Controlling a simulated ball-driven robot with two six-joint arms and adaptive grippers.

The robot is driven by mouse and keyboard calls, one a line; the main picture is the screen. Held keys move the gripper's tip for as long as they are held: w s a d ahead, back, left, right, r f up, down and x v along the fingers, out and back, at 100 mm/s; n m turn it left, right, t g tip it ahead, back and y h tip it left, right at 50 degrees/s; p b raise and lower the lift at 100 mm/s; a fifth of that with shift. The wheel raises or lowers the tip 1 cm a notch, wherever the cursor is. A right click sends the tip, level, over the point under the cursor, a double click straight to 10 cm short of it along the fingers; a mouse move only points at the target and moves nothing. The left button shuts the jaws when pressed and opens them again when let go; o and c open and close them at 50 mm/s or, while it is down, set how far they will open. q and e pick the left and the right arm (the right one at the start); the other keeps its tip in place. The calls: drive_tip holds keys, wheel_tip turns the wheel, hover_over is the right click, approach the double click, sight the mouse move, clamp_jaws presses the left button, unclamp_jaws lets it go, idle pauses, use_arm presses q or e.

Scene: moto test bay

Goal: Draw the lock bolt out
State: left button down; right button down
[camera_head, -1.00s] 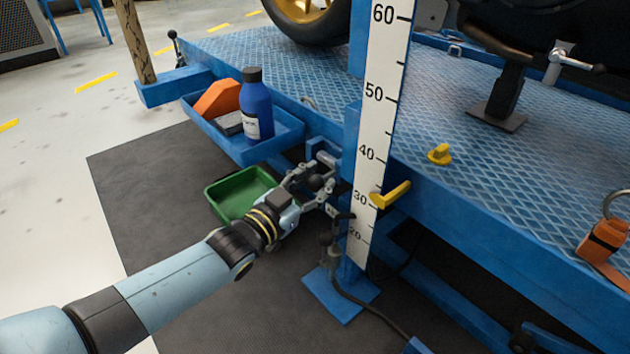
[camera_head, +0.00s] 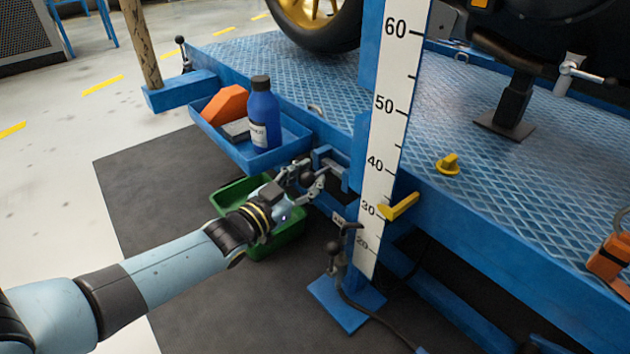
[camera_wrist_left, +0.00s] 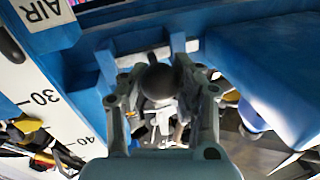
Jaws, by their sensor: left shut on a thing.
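The lock bolt (camera_wrist_left: 159,82) shows in the left wrist view as a round black knob between my fingers, in front of a blue bracket. My left gripper (camera_head: 312,184) is shut on this knob. In the head view it is beside the blue bracket (camera_head: 328,158) on the lift's side, left of the white height scale (camera_head: 388,130). The fingers partly cover the knob, and the rest of the bolt is hard to make out. My right gripper is not in view.
A blue tray (camera_head: 213,138) with a blue bottle (camera_head: 263,112) and an orange block (camera_head: 226,103) hangs just above my left gripper. A green bin (camera_head: 293,232) is below it. A yellow pointer (camera_head: 400,207) sticks out at the scale. Dark mat lies clear to the left.

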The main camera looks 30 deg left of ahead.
use_arm(q)
drive_tip(key=shift+a, duration=0.2)
drive_tip(key=c, duration=1.3)
unclamp_jaws()
drive_tip(key=shift+s, duration=0.1)
drive_tip(key=shift+c, duration=0.2)
drive_tip(key=o, duration=0.5)
drive_tip(key=shift+a, duration=0.25)
drive_tip(key=shift+c, duration=0.2)
drive_tip(key=shift+d, duration=0.1)
drive_tip(key=shift+s, duration=0.25)
drive_tip(key=s+a, duration=0.1)
drive_tip(key=s, duration=1)
drive_tip(key=shift+s+a, duration=0.25)
drive_tip(key=shift+a, duration=0.1)
